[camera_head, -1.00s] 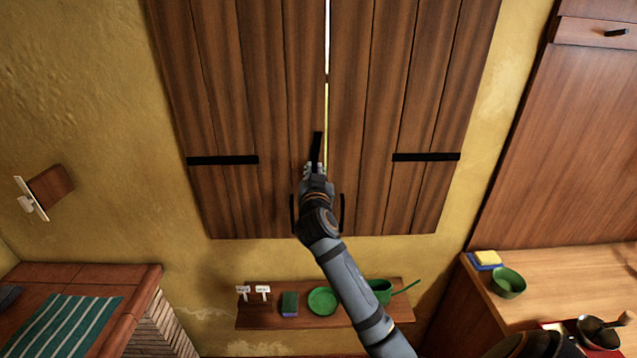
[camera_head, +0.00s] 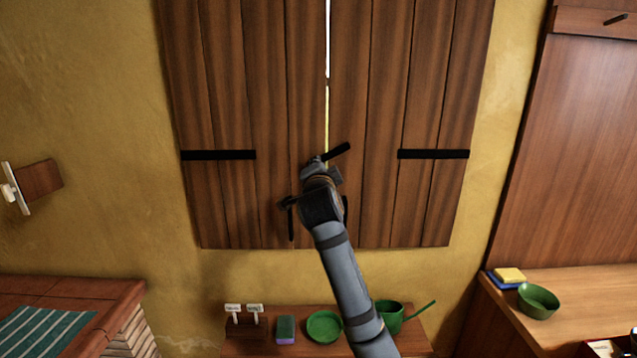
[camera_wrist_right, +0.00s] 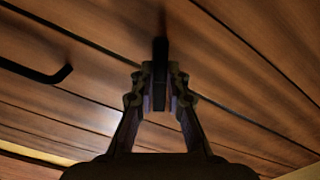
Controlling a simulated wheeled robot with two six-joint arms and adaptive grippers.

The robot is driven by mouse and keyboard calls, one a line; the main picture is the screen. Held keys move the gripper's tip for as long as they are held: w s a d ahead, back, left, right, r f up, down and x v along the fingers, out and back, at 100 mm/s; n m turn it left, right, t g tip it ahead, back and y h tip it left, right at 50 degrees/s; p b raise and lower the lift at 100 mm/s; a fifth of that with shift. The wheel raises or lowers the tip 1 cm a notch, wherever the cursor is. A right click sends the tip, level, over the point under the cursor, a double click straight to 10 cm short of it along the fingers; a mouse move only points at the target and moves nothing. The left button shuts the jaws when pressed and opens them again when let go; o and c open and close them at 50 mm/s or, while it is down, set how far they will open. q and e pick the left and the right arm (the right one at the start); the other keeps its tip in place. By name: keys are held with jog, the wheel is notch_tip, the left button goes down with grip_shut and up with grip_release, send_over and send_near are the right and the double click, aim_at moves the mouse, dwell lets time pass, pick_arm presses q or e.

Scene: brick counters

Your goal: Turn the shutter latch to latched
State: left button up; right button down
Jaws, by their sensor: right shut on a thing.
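The wooden shutter has a left leaf (camera_head: 225,95) and a right leaf (camera_head: 410,95), with a thin bright gap between them. The black latch bar (camera_head: 337,152) lies near the gap, tilted up to the right, its free end over the right leaf. My right gripper (camera_head: 316,165) is at the latch's lower left end. In the right wrist view the fingers (camera_wrist_right: 160,95) are closed around the dark latch bar (camera_wrist_right: 161,50). The arm hides the latch's pivot area in the head view. My left gripper is not in view.
Black straps cross both leaves, and a dark handle (camera_head: 291,225) stands by the left leaf's lower edge. Below, a shelf (camera_head: 265,345) holds a sponge (camera_head: 286,329), a green plate (camera_head: 325,326) and a green pan (camera_head: 388,316). A counter with a green bowl (camera_head: 538,300) stands right.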

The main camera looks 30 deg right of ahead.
jog(key=m+b, duration=0.5)
jog(key=b, duration=0.1)
jog(key=shift+f+m, duration=0.2)
jog(key=shift+m, duration=0.2)
jog(key=shift+s+r, duration=0.1)
jog(key=shift+r, duration=0.05)
jog(key=c, duration=1.6)
grip_release()
jog(key=shift+o, duration=1.3)
jog(key=shift+w+f, duration=0.25)
jog(key=shift+w, duration=0.15)
jog(key=shift+s, duration=0.15)
